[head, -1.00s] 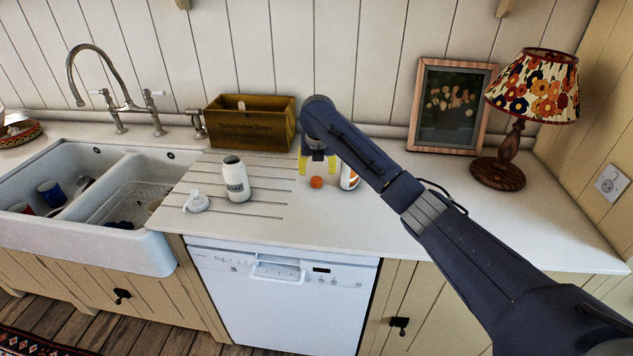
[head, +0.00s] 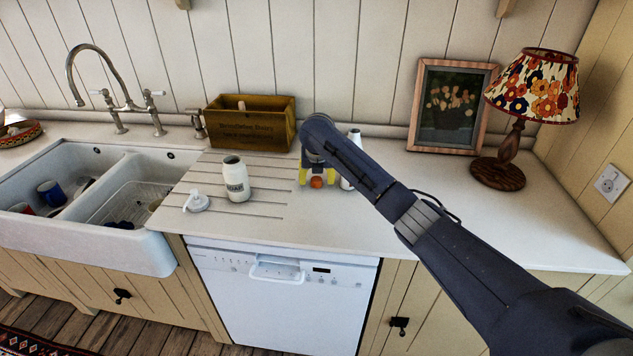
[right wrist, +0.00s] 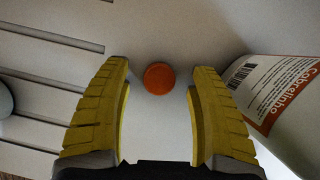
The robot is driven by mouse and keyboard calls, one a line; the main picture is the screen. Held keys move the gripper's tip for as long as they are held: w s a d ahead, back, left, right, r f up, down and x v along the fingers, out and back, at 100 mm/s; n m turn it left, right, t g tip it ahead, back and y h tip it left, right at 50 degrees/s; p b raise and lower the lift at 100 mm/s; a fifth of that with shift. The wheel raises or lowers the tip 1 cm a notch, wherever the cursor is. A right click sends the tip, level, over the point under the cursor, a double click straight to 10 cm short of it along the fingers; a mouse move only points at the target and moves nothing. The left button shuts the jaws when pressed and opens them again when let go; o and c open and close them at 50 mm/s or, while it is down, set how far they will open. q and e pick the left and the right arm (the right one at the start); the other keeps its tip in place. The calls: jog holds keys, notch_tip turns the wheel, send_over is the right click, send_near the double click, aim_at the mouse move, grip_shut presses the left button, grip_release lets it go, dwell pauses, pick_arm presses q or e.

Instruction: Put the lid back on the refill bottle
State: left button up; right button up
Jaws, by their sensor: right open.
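An orange lid (head: 316,182) lies on the white countertop; it also shows in the right wrist view (right wrist: 159,77). My right gripper (right wrist: 163,68) is open, with its yellow fingers on either side of the lid and gaps between them and it. The refill bottle (head: 351,160), white with an orange-and-white label, stands just right of the gripper, partly hidden by my right arm in the head view. In the right wrist view its label (right wrist: 275,95) is close beside the right finger. My left gripper is in neither view.
A white open-necked bottle (head: 236,180) and a pump top (head: 196,202) are on the grooved drainer to the left. A wooden box (head: 250,125) stands behind. A picture frame (head: 452,105) and a lamp (head: 507,150) stand at right. The right front counter is clear.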

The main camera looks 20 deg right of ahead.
jog(key=shift+w+f, duration=0.2)
jog(key=shift+f, duration=0.35)
jog(key=shift+c, duration=0.2)
jog(key=c, duration=0.8)
